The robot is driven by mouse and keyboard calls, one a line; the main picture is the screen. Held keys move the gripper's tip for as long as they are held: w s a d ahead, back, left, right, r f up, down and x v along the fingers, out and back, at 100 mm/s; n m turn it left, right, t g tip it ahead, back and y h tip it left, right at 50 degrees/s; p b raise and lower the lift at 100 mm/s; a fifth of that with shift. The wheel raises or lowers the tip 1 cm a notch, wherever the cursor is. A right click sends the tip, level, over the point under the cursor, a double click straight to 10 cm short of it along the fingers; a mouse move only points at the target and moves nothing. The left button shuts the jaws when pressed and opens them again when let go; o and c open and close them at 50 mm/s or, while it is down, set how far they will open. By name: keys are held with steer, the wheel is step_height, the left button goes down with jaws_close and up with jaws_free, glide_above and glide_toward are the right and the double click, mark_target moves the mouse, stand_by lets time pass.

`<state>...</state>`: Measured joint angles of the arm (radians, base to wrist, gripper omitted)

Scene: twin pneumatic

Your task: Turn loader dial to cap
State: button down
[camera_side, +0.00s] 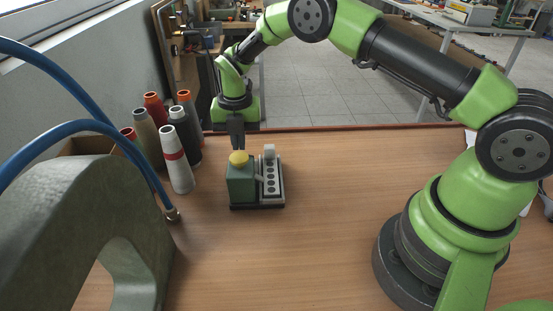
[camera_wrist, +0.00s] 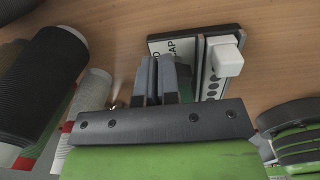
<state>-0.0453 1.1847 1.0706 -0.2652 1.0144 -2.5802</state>
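The loader is a small unit on the table with a green box (camera_side: 241,184) on its left and a dark panel of round holes (camera_side: 270,180) on its right. A yellow dial (camera_side: 238,158) sits on top of the green box. My gripper (camera_side: 238,148) points down right above the dial; I cannot tell whether it touches it. In the wrist view, the two gripper fingers (camera_wrist: 157,75) are close together, and the dial is hidden. A white plate there (camera_wrist: 172,46) reads "CAP", with another word partly covered. A white block (camera_wrist: 227,60) stands on the panel of holes.
Several thread cones, one of them white with a red band (camera_side: 179,166), stand left of the loader. A grey arched casting (camera_side: 80,210) with blue hoses (camera_side: 90,125) fills the left front.

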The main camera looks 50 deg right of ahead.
steer(key=shift+s+d+f, duration=0.35)
steer(key=shift+s+f, duration=0.05)
steer(key=shift+f, duration=0.25)
steer(key=shift+s+d, duration=0.5)
steer(key=shift+d, duration=0.05)
steer(key=shift+s, duration=0.15)
steer(key=shift+s+r, duration=0.15)
steer(key=shift+d, duration=0.15)
steer(key=shift+d, duration=0.25)
step_height(320, 180, up, 6)
stand_by(0.3)
